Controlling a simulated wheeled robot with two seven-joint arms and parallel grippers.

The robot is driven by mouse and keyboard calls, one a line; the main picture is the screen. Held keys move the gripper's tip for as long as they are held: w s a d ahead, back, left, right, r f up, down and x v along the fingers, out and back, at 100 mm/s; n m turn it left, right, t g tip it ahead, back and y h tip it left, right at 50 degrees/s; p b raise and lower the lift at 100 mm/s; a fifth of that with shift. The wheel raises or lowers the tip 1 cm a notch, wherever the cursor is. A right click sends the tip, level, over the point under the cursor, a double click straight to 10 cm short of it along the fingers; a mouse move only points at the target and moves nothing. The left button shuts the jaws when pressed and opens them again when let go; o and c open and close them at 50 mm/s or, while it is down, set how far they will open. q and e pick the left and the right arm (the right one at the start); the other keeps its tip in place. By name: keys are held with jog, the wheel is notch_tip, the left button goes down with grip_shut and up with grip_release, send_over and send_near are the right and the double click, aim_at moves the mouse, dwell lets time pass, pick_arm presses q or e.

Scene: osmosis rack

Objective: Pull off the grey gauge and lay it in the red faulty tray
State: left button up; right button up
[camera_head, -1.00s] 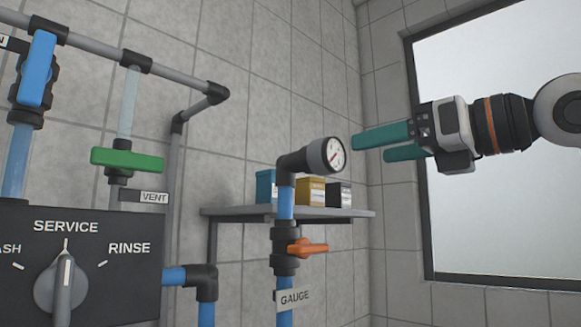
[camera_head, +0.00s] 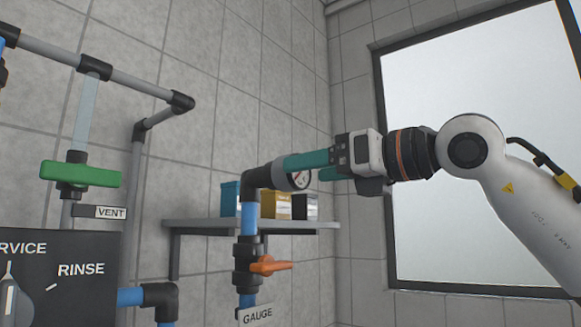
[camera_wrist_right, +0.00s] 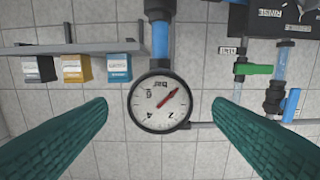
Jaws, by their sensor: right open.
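The grey gauge (camera_head: 299,178) sits on the black elbow (camera_head: 258,178) at the top of the blue pipe, partly hidden by my right gripper's finger in the head view. In the right wrist view the round gauge (camera_wrist_right: 161,101), with white dial and red needle, lies between the two teal fingers with clear space on both sides. My right gripper (camera_head: 305,167) is open; its fingers reach toward the gauge from the right, and none visibly grips it. An orange-handled valve (camera_head: 268,265) and the GAUGE label (camera_head: 256,315) are below. The red faulty tray and my left gripper are not in view.
A grey wall shelf (camera_head: 250,225) behind the gauge pipe holds blue, yellow and black-and-white boxes (camera_head: 276,206). A green VENT valve handle (camera_head: 82,174) and the dark SERVICE/RINSE panel (camera_head: 75,245) are at left. A large window (camera_head: 480,90) is at right.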

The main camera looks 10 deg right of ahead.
aim_at(302, 172)
jog(key=shift+x, duration=1.9)
jog(key=shift+s, duration=0.1)
jog(key=c, duration=1.3)
jog(key=shift+s+d+b, duration=0.15)
jog(key=shift+d+b, duration=0.05)
jog(key=shift+b, duration=0.2)
jog(key=shift+b+v, duration=0.85)
jog(key=shift+v, duration=1.95)
